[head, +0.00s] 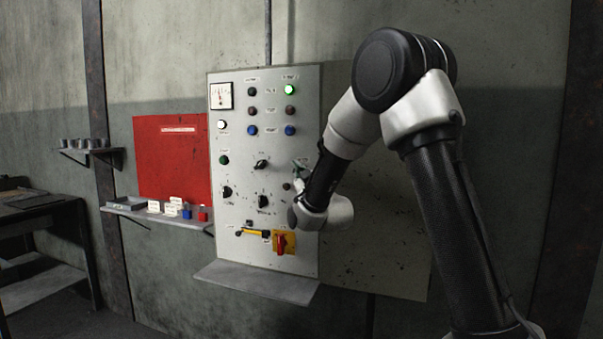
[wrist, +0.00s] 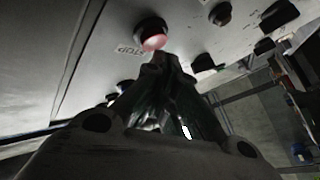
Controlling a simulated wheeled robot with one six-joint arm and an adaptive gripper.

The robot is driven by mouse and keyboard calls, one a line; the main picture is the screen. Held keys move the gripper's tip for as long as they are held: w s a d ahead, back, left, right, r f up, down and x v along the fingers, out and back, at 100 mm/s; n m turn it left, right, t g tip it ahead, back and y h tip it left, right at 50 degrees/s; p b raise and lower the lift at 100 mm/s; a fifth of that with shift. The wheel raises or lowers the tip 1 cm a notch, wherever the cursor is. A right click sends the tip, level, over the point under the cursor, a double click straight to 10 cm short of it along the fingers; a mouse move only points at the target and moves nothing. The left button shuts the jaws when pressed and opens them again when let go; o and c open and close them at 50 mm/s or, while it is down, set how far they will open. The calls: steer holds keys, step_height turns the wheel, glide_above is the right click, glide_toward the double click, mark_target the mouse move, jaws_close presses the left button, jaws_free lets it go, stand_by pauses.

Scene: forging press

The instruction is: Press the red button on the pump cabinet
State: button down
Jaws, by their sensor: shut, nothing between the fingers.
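The grey pump cabinet (head: 240,185) stands against the wall with its panel of buttons, lamps and knobs. In the wrist view a round red button (wrist: 152,34) with a dark collar sits on the panel beside a small printed label. My gripper (wrist: 166,58) is shut and empty, with its fingertips at the near edge of this button. I cannot tell whether they touch it. In the head view my gripper (head: 300,170) is close to the right part of the panel, and it and my arm hide that area, so the red button is not clearly visible there.
A dark red round button (wrist: 220,13) and black knobs (wrist: 278,15) are close by on the panel. A yellow plate with a red rotary switch (head: 284,243) is lower down, above a ledge (head: 256,283). A red board (head: 172,157) and shelf (head: 157,213) are to the left.

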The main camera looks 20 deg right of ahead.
steer(key=shift+w+d, duration=0.35)
steer(key=shift+w, duration=0.15)
stand_by(0.8)
steer(key=shift+s, duration=0.1)
steer(key=shift+s+a, duration=0.5)
steer(key=shift+s, duration=0.1)
steer(key=s+a, duration=0.1)
steer(key=s, duration=0.1)
steer(key=s+a, duration=0.2)
stand_by(0.6)
stand_by(0.4)
